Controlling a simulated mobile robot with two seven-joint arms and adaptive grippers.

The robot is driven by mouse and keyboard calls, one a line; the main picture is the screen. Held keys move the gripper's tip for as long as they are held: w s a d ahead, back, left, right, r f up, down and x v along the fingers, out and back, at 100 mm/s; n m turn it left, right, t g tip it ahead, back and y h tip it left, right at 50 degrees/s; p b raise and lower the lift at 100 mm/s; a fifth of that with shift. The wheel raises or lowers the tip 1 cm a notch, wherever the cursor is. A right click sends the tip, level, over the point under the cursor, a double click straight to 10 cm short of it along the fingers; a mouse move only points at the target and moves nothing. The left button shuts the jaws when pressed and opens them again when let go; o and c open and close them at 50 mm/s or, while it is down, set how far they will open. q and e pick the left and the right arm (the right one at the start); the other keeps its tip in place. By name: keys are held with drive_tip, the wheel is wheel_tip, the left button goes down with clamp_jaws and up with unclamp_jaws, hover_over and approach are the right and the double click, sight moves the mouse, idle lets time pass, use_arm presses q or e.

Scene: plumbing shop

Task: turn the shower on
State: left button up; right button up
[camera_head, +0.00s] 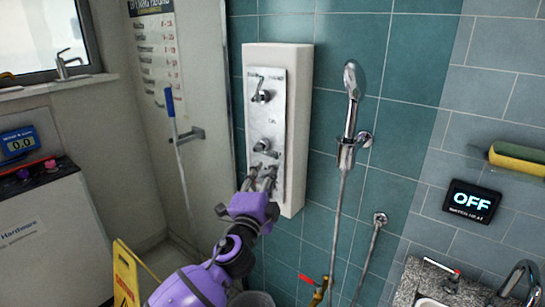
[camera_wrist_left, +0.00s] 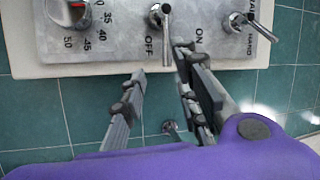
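The shower panel (camera_head: 296,130) is a white box with a metal plate on the teal tiled wall. In the left wrist view, the panel's middle lever (camera_wrist_left: 166,35) hangs between the OFF and ON labels. My left gripper (camera_head: 262,178) is at the lower part of the panel. In the left wrist view, its fingers (camera_wrist_left: 160,62) are apart, with the lever tip between them, close to the finger on the ON side. I cannot tell whether they touch. A wall display (camera_head: 470,201) reads OFF. The hand shower (camera_head: 351,85) hangs in its holder. My right gripper is not in view.
In the left wrist view, a temperature dial (camera_wrist_left: 70,12) and a second lever (camera_wrist_left: 250,22) flank the middle lever. A red-handled valve (camera_head: 315,284) is low on the wall. A yellow floor sign (camera_head: 128,275) stands at lower left.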

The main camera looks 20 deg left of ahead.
sight(270, 154)
use_arm(q)
drive_tip(key=shift+w+a+r+m+t+y, duration=0.3)
drive_tip(key=shift+w+a+r+m, duration=0.3)
drive_tip(key=shift+w+a, duration=0.15)
drive_tip(key=x, duration=0.5)
drive_tip(key=shift+w+p, duration=0.3)
drive_tip(key=shift+w, duration=0.35)
clamp_jaws()
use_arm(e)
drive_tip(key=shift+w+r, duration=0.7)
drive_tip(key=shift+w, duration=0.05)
